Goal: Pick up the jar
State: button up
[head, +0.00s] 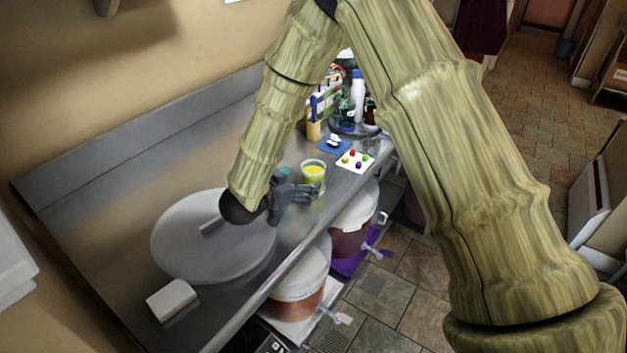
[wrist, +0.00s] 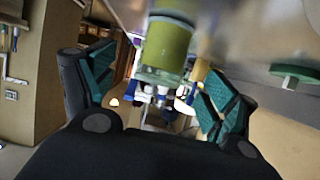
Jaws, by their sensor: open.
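The jar (head: 313,173) is a clear cup with yellow contents, standing near the front edge of the metal counter in the head view. In the wrist view the jar (wrist: 167,45) appears at the top centre, between the lines of the two fingers. My gripper (head: 312,191) is right beside the jar, at its near side in the head view, pointing right. In the wrist view my gripper (wrist: 160,82) has its teal-padded fingers spread wide with nothing clamped. I cannot tell whether a finger touches the jar.
A large round grey lid or disc (head: 178,243) and a white block (head: 172,299) lie on the counter. A white tray with coloured pieces (head: 355,161), a blue mat (head: 334,145) and bottles (head: 357,90) stand beyond the jar. Buckets (head: 299,275) stand below the counter edge.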

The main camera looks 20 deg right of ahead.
aim_at(306, 180)
jog(key=x, duration=0.3)
jog(key=shift+w+a+f+p, duration=0.1)
jog(key=shift+w+f+p, duration=0.1)
jog(key=shift+w+p, duration=0.15)
jog(key=shift+f+p+x, duration=0.15)
jog(key=shift+p+x, duration=0.4)
jog(key=shift+x, duration=0.85)
jog(key=shift+f+p+x, duration=0.2)
jog(key=shift+p+x, duration=0.35)
jog(key=shift+x, duration=0.85)
jog(key=shift+s+a, duration=0.1)
jog(key=shift+s, duration=0.05)
jog(key=shift+c, duration=0.4)
jog(key=c, duration=1.3)
jog(key=shift+r, duration=0.2)
